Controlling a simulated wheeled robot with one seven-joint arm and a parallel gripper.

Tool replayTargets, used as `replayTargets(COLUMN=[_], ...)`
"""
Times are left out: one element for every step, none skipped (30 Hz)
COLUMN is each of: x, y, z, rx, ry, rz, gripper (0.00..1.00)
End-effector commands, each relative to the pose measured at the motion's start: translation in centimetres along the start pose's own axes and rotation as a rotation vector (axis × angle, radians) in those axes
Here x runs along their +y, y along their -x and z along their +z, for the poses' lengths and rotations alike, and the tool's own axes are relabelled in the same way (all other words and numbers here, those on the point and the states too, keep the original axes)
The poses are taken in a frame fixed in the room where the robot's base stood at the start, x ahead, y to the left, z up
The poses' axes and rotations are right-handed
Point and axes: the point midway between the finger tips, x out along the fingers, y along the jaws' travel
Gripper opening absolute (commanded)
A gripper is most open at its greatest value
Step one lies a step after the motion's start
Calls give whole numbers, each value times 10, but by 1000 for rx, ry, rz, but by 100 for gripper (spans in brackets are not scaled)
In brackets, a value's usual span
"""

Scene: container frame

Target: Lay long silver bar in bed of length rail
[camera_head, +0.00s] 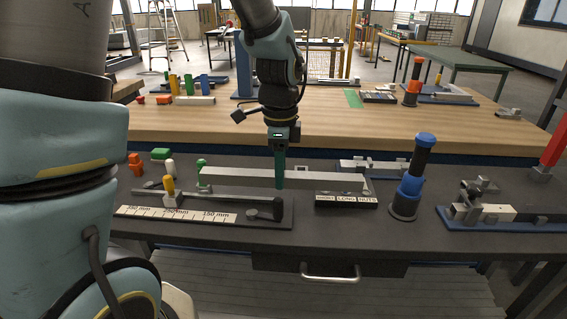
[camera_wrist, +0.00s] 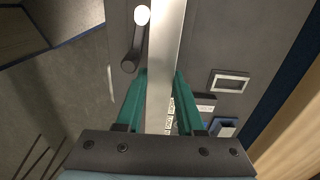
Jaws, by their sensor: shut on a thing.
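My gripper (camera_head: 279,184) is shut on the long silver bar (camera_head: 240,178), gripping it near its middle. The bar lies across the picture, roughly level, and appears held above the bench behind the length rail. In the wrist view the bar (camera_wrist: 166,40) runs between the two green fingers of my gripper (camera_wrist: 160,78). The length rail (camera_head: 225,199) is a dark rail on a plate with a white millimetre scale, a yellow-topped post and a dark end knob. Part of it shows left of the bar in the wrist view (camera_wrist: 137,40).
A black tray labelled for short, long and nuts (camera_head: 346,201) is right of the rail. A blue-and-black post (camera_head: 407,192) stands further right, beside a metal fixture (camera_head: 485,212). A wooden bench (camera_head: 330,128) lies behind.

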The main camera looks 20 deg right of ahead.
Motion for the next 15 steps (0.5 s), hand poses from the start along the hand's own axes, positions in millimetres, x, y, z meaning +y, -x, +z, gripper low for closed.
replayTargets(x=[1, 1, 1, 1, 1, 1, 1, 1, 1, 1, 1, 1, 1, 1, 1], y=[-1, -3, -4, -6, -8, -10, -12, -15, -18, -21, -23, -27, -30, -33, -37], z=[0, 0, 0, 0, 0, 0, 0, 0, 0, 0, 0, 0, 0, 0, 0], rx=[0, 0, 0, 0, 0, 0, 0, 0, 0, 0, 0, 0, 0, 0, 0], ry=[2, 3, 3, 2, 2, 2, 2, 1, 1, 1, 1, 1, 1, 1, 0], rz=[0, 0, 0, 0, 0, 0, 0, 0, 0, 0, 0, 0, 0, 0, 0], gripper=[0, 0, 0, 0, 0, 0, 0, 0, 0, 0, 0, 0, 0, 0, 0])
